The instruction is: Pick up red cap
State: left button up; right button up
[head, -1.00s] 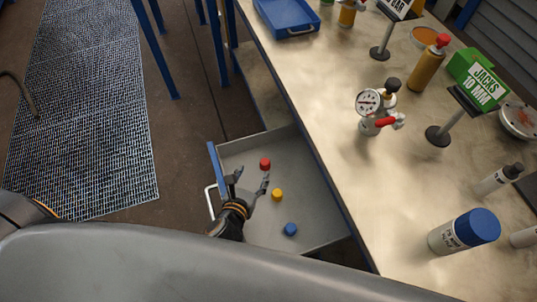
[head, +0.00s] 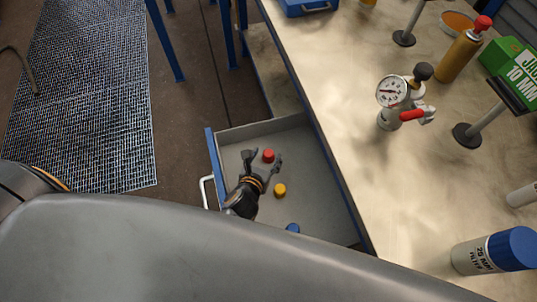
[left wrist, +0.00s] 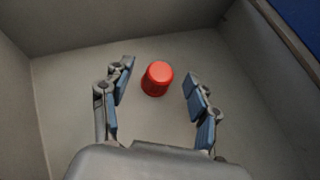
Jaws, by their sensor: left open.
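The red cap (head: 268,155) lies on the floor of the open grey drawer (head: 320,205), towards its far end. My left gripper (head: 263,160) is open over the drawer, its two fingers spread just on the near side of the cap. In the left wrist view the red cap (left wrist: 157,78) shows ahead of and between the open fingers of my left gripper (left wrist: 160,82), with space on both sides and no visible contact. My right gripper does not show.
A yellow cap (head: 280,190) and a blue cap (head: 292,228) lie in the drawer nearer to me. The drawer walls (left wrist: 38,110) surround the gripper. The workbench (head: 345,100) on the right carries a gauge fitting (head: 391,93) and several bottles.

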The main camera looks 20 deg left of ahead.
pick_arm(q)
jog(key=x, duration=0.2)
jog(key=shift+w+f, duration=0.15)
jog(key=shift+w, duration=0.15)
jog(key=c, duration=1)
